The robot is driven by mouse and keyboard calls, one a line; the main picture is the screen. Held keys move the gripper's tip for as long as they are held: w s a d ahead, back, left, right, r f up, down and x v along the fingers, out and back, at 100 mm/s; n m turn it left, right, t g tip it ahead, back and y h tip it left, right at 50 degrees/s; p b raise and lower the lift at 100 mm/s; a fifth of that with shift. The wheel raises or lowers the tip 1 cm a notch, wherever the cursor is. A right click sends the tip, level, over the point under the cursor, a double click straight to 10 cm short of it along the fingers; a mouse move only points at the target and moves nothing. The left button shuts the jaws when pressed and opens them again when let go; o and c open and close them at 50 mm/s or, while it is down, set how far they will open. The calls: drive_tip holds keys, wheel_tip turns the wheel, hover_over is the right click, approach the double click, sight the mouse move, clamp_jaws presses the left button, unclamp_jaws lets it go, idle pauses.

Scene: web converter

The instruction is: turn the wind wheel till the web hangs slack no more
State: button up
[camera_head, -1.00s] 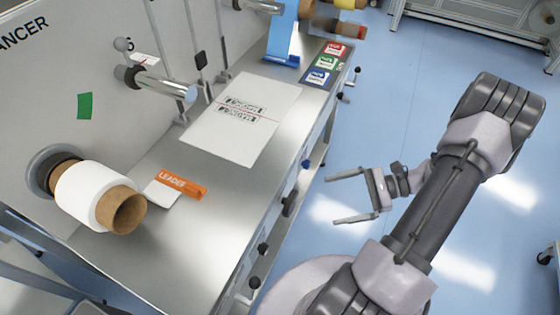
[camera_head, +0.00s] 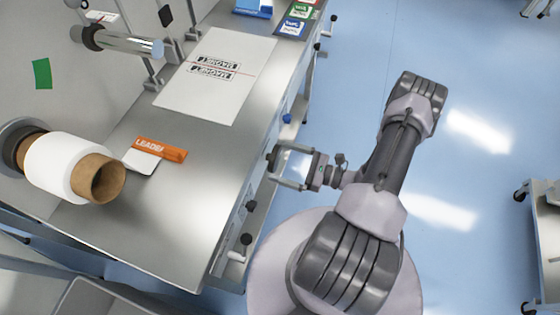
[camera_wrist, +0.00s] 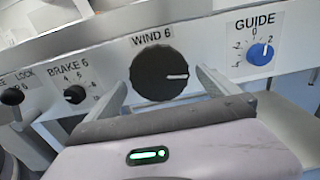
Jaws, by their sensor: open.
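The wind wheel is a large black knob (camera_wrist: 160,73) under the label "WIND 6" in the wrist view. Its white pointer mark points right. My gripper (camera_wrist: 163,82) is open, with one finger to the lower left of the knob and one to its lower right. I cannot tell whether either finger touches it. In the head view my gripper (camera_head: 273,166) is at the front side of the bench. A white roll (camera_head: 62,166) on a brown core sits on a spindle at left. No hanging stretch of web can be made out.
A "BRAKE 6" knob (camera_wrist: 75,94) is left of the wheel, and a blue "GUIDE" knob (camera_wrist: 260,54) is right of it. The steel bench (camera_head: 185,220) carries a printed white sheet (camera_head: 190,92) and an orange "LEADER" strip (camera_head: 160,149).

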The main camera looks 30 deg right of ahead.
drive_tip(key=shift+w+a, duration=0.4)
drive_tip(key=shift+w, duration=0.1)
drive_tip(key=shift+c, duration=0.4)
drive_tip(key=c, duration=1.2)
drive_tip(key=shift+c, duration=0.2)
drive_tip(key=shift+m, duration=0.3)
